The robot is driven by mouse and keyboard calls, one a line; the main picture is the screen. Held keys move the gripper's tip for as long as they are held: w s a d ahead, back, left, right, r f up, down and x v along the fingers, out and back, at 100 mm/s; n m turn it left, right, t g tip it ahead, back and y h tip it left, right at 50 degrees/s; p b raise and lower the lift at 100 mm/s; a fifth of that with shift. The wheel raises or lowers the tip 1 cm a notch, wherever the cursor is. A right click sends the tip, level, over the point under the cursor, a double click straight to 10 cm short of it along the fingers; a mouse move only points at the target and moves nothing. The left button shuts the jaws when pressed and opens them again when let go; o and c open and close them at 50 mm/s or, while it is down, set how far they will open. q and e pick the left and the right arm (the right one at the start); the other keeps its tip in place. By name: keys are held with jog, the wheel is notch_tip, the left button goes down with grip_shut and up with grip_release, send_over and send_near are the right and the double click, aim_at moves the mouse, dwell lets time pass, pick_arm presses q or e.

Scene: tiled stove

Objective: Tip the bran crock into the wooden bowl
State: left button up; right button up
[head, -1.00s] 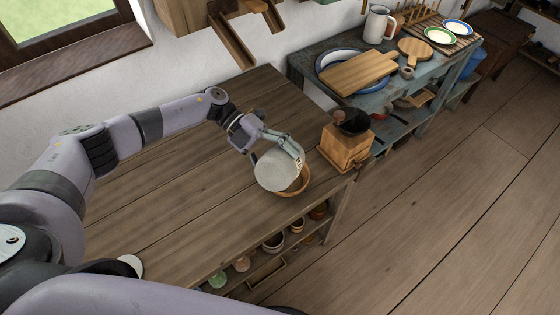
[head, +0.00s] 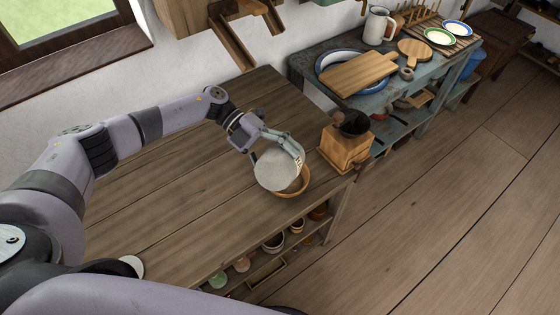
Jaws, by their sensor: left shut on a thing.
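The bran crock (head: 277,169) is a pale grey vessel with a small label on its right side. My left gripper (head: 283,142) is shut on it and holds it strongly tilted over the wooden bowl. The wooden bowl (head: 297,188) is orange-brown and stands on the table; only its front and right rim show past the crock. The crock's mouth and any bran are hidden from this view. My right gripper is not in view.
A wooden grinder box (head: 343,149) with a dark top stands just right of the bowl on the wooden table (head: 180,220). A blue-grey side table (head: 300,62) behind holds boards, plates and a jug (head: 377,25). The table's left part is clear.

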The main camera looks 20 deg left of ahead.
aim_at(283, 152)
pick_arm(q)
jog(key=shift+r+p, duration=1.55)
jog(key=shift+r, duration=1.1)
